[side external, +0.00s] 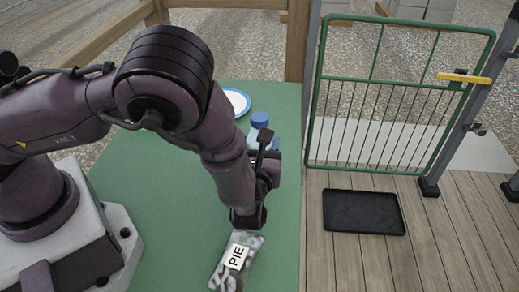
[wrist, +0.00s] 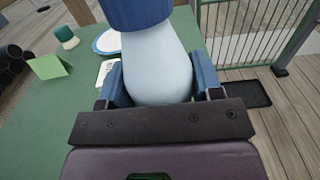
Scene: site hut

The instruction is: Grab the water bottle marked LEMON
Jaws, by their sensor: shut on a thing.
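A pale bottle with a blue cap (side external: 260,119) stands on the green table, partly hidden behind my gripper (side external: 264,152). In the wrist view the bottle's smooth, pale blue body (wrist: 158,68) fills the space between the two blue fingers of my gripper (wrist: 161,84). The fingers are shut on its sides. The blue cap is cut off by the top of the wrist view. No LEMON marking can be read on the bottle in either view. In the side view I cannot tell whether its base touches the table.
A packet marked PIE (side external: 235,262) lies on the green table (side external: 150,185) near its front. A blue-rimmed white plate (side external: 236,102) lies behind. The wrist view shows a green card (wrist: 48,67) and a green-topped container (wrist: 67,38). A black mat (side external: 363,212) and green gate (side external: 390,100) are right.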

